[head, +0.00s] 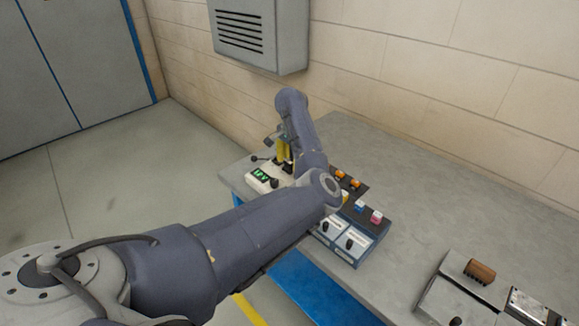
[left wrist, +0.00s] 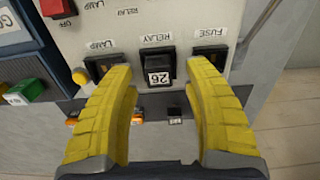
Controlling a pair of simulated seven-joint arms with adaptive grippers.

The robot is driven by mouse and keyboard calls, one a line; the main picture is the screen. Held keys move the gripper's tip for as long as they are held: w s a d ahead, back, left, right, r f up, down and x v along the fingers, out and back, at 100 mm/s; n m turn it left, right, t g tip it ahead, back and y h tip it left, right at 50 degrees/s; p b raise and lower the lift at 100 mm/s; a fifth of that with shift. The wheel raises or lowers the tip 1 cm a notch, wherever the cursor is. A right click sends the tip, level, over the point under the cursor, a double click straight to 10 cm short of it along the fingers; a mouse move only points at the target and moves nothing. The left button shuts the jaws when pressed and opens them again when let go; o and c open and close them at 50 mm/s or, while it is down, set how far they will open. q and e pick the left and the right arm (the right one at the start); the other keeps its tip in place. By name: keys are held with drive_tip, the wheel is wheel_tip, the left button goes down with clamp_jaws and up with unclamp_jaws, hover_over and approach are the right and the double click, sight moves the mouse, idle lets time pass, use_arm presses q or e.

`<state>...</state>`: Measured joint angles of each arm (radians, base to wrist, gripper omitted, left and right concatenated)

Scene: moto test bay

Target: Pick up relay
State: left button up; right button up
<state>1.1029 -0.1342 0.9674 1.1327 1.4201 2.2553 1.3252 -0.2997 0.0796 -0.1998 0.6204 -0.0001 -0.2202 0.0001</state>
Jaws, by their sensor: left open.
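The relay (left wrist: 158,62), a dark block with a white "26" label, sits in the socket marked RELAY on the pale panel (left wrist: 133,22) in the left wrist view. My left gripper (left wrist: 161,72) is open, with one yellow finger on each side of the relay and a gap to both. In the head view my left gripper (head: 284,152) is over the pale tester (head: 260,186) with a green display at the bench's left end. I cannot make out the relay there, behind my arm. My right gripper is in neither view.
Sockets marked LAMP and FUSE flank the relay, close to the fingers. A blue-edged box (head: 371,237) with orange, blue and pink pieces stands beside the tester. A grey case (head: 447,301) lies at the right. The bench (head: 430,190) is bare behind these. The wall is close behind.

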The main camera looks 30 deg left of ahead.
use_arm(q)
clamp_jaws()
idle(0.4)
drive_tip(key=shift+r, duration=0.1)
